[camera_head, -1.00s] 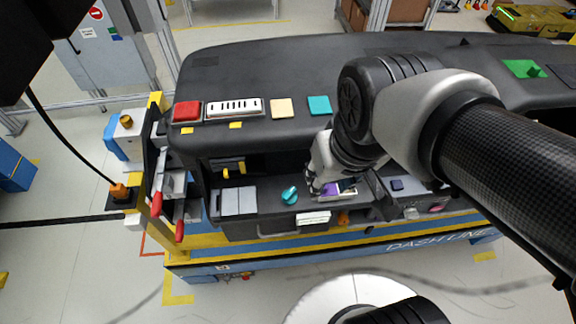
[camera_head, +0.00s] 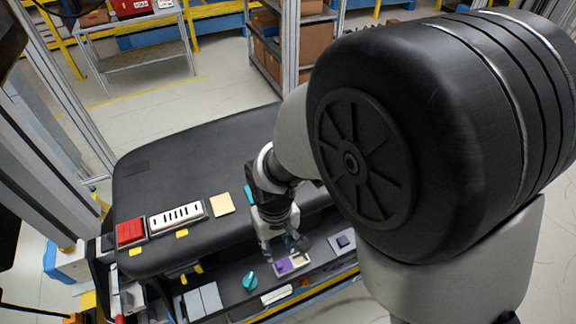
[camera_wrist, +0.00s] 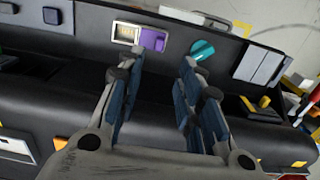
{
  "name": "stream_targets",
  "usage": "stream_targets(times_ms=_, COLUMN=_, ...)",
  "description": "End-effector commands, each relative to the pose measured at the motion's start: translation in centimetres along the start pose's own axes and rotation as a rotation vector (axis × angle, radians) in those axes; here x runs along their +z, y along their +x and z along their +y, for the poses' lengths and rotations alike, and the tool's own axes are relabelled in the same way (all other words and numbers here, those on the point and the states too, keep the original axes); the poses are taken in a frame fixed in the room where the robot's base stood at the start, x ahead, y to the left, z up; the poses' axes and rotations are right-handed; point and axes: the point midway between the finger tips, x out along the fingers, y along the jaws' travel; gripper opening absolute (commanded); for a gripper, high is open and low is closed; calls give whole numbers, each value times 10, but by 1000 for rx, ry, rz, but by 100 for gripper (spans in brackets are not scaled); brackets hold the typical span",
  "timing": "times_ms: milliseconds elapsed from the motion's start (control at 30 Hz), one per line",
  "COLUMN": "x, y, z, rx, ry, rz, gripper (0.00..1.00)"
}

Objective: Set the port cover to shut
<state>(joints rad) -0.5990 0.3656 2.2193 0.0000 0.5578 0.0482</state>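The port cover seems to be the purple piece (camera_wrist: 153,40) in a pale frame on the dashboard's lower shelf. It covers one side of the frame; the other side shows a bare cream-coloured port (camera_wrist: 126,32). In the head view the purple piece (camera_head: 284,266) shows just below my gripper (camera_head: 281,247). In the wrist view my gripper (camera_wrist: 162,65) is open, its two blue-padded fingers apart with nothing between them. The purple piece lies beyond the fingertips, nearer the left finger. I cannot tell whether a finger touches the frame.
A teal knob (camera_wrist: 202,50) stands beside the port, with grey panels (camera_wrist: 262,65) past it. A dark blue button (camera_head: 344,241) is on the other side. The dashboard top (camera_head: 180,165) overhangs the shelf and carries a red button (camera_head: 130,232) and a white slotted panel (camera_head: 178,217).

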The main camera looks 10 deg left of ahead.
Motion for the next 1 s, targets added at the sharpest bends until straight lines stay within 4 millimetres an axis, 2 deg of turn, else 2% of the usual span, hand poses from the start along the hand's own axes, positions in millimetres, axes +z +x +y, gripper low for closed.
stream_targets(times_ms=33, x=1, y=14, z=0, rx=0, ry=0, rz=-7, gripper=33)
stream_targets(times_ms=300, x=1, y=71, z=0, rx=0, ry=1, rz=-4, gripper=33)
stream_targets(times_ms=500, x=0, y=100, z=0, rx=0, ry=1, rz=-2, gripper=33)
stream_targets(times_ms=700, x=0, y=111, z=0, rx=0, ry=1, rz=0, gripper=33)
stream_targets(times_ms=967, x=0, y=112, z=0, rx=0, ry=1, rz=1, gripper=33)
stream_targets(times_ms=1000, x=0, y=112, z=0, rx=0, ry=1, rz=1, gripper=31)
